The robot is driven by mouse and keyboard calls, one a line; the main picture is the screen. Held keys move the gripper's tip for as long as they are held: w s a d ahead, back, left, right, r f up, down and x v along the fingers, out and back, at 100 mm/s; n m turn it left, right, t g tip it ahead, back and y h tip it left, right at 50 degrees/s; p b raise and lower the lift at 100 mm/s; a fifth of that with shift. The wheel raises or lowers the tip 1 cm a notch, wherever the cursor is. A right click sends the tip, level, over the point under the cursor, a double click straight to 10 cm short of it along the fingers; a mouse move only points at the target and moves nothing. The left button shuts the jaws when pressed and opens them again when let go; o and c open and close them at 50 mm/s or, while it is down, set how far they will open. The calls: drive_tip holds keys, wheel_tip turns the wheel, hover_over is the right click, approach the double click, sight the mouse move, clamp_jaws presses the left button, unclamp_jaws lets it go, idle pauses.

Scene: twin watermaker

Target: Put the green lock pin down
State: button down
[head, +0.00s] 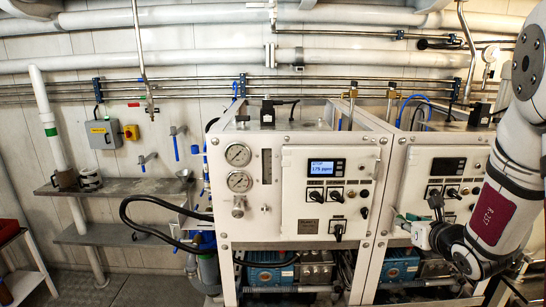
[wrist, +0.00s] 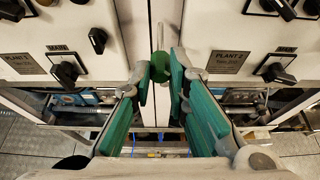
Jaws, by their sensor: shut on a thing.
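The green lock pin (wrist: 158,64) shows in the wrist view as a rounded green piece between the tips of my gripper (wrist: 160,76). The two fingers have long green pads and are shut on the pin, in front of the narrow white gap between two cabinets. In the head view my gripper (head: 408,222) is at the right, in front of the right-hand cabinet's lower panel. The pin is too small there to make out clearly. The wrist view does not show it touching any surface.
The left cabinet (head: 295,225) has gauges, a lit display and knobs; the right cabinet (head: 440,150) stands close beside it. Blue pumps (head: 270,276) sit beneath. A grey wall shelf (head: 120,185) at the left holds a dark mug (head: 65,180) and has free room.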

drive_tip(key=s+r, duration=0.1)
drive_tip(key=s+r+p, duration=0.1)
drive_tip(key=s+r, duration=0.1)
drive_tip(key=shift+a+r, duration=0.25)
drive_tip(key=shift+a, duration=0.1)
drive_tip(key=shift+a+r, duration=0.1)
